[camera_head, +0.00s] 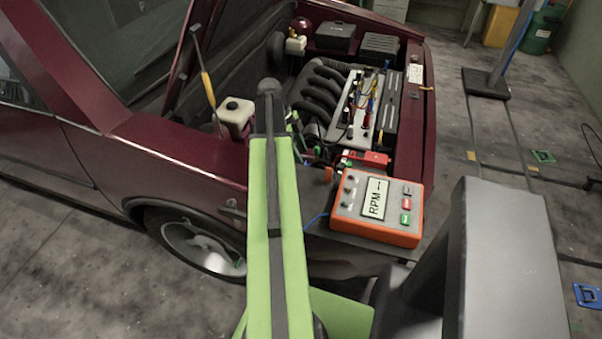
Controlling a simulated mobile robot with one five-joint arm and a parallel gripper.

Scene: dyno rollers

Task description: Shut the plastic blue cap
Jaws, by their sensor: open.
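I cannot make out a plastic blue cap for certain. A white reservoir (236,124) with a small dark top stands in the engine bay, left of my green arm. My arm rises through the middle of the view and covers part of the bay. My gripper (298,137) shows only as small green and black parts just right of the arm, over the front of the bay near the engine. It is open; its fingertips are mostly hidden, and I see nothing held.
The dark red car (130,150) has its engine bay uncovered. An orange RPM meter (347,205) sits at the bay's near right edge, beside a red box (366,159). Coloured leads run over the engine. A blue item (588,296) lies on the floor at right. A post (495,60) stands behind.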

